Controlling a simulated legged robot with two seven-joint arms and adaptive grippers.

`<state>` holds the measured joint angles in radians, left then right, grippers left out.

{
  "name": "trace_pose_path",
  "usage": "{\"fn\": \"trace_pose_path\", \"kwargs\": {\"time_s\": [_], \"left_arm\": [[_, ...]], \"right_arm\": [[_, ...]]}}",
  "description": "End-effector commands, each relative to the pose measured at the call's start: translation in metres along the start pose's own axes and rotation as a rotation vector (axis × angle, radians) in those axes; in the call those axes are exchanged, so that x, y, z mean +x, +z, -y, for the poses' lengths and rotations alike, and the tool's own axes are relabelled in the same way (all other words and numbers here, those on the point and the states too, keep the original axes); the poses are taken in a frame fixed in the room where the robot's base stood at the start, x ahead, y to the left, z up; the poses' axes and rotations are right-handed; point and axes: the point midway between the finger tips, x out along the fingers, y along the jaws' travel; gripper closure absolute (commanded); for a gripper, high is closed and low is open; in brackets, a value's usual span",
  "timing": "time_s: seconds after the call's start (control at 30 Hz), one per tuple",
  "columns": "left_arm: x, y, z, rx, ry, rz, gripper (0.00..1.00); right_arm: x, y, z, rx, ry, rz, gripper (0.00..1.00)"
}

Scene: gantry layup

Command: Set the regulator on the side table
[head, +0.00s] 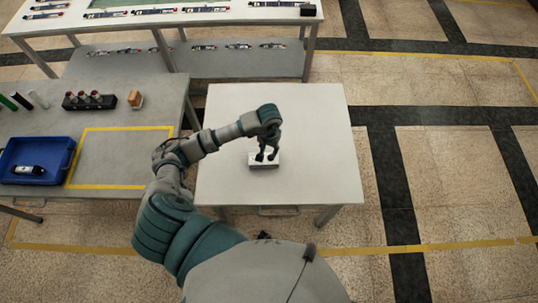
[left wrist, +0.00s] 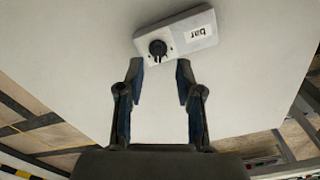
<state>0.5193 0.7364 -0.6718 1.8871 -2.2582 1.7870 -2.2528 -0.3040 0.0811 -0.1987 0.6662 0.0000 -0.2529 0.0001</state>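The regulator, a small white box with a black knob and a label reading "bar", lies on the white side table (head: 320,120). It shows under my left gripper in the head view (head: 265,165) and just beyond the fingertips in the left wrist view (left wrist: 190,37). My left gripper (head: 267,156) points down over it. In the left wrist view the gripper (left wrist: 159,72) is open, its two fingers apart with nothing between them. Whether the fingertips touch the regulator I cannot tell. My right gripper is not in view.
A grey bench (head: 55,124) on the left holds a blue tray (head: 67,151) with a cylindrical part, a black rack (head: 90,102) and a yellow-taped area. A long shelved table (head: 230,14) stands behind. The side table is otherwise clear.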

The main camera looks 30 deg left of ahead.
Motion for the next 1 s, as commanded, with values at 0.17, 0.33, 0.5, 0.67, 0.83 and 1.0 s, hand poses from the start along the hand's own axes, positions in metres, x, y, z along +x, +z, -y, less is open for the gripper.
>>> {"fn": "trace_pose_path", "kwargs": {"time_s": [0.17,0.33,0.5,0.67,0.83,1.0], "left_arm": [[-0.035,0.0,-0.002,0.002,-0.002,-0.003,0.64],[-0.049,0.0,-0.001,0.001,0.0,-0.001,0.64],[-0.051,0.0,0.0,0.001,0.001,0.001,0.64],[-0.051,0.0,0.0,0.001,0.001,0.001,0.64],[-0.051,0.0,0.0,0.001,0.001,0.001,0.64],[-0.051,0.001,-0.001,0.001,0.0,0.001,0.64]], "right_arm": [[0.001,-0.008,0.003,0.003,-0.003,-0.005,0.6],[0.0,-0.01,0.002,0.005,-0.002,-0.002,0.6],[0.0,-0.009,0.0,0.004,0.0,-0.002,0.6],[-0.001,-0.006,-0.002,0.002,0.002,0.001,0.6],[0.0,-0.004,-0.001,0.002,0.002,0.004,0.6],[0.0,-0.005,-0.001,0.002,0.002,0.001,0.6]]}}
